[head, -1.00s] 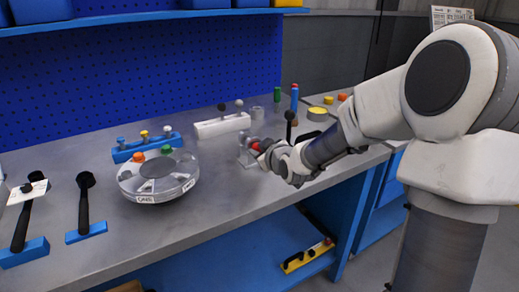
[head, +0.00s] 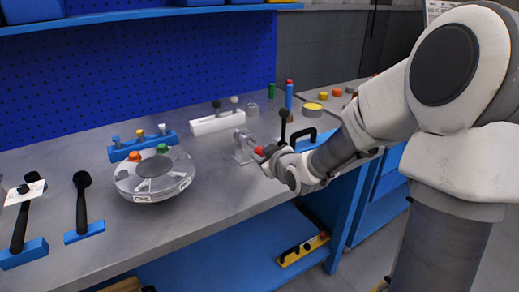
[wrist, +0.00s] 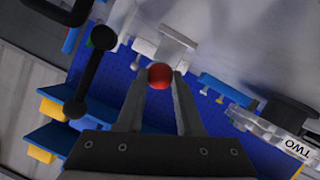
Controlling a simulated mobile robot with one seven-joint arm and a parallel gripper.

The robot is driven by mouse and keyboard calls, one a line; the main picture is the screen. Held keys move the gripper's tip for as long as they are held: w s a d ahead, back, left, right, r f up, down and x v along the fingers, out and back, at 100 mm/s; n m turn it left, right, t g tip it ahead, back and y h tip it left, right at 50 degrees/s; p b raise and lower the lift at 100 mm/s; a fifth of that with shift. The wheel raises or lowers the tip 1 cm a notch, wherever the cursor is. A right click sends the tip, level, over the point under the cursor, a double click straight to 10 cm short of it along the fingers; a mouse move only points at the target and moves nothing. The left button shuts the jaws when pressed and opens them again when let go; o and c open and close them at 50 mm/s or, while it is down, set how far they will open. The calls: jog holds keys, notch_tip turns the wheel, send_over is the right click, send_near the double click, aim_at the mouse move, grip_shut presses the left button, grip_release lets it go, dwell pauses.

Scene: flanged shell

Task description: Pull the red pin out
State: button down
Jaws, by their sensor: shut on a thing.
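The red pin (head: 259,151) shows as a red knob at the tips of my gripper (head: 266,155), near the right part of the bench. In the wrist view the round red knob (wrist: 160,75) sits between the two fingertips of my gripper (wrist: 159,78), which is shut on it. A grey bracket (head: 243,147) stands on the bench just left of the knob. Behind the knob in the wrist view is a pale block-like part. The pin's shaft is mostly hidden, and I cannot tell how much of it is in the bracket.
A round clear-sided shell (head: 154,184) with orange and green knobs stands to the left. A white block with levers (head: 217,123) and a blue block with pegs (head: 142,146) lie behind. A black-knobbed lever (head: 283,125) rises close behind my gripper. Bench space before the bracket is clear.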

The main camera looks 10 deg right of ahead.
jog(key=shift+s+d+p, duration=0.3)
jog(key=shift+s+p, duration=0.05)
jog(key=shift+s, duration=0.65)
jog(key=shift+s+d+p, duration=0.35)
jog(key=shift+s+p, duration=0.05)
jog(key=shift+s, duration=0.65)
jog(key=shift+s+d+p, duration=0.3)
jog(key=shift+s+p, duration=0.05)
jog(key=shift+s, duration=0.65)
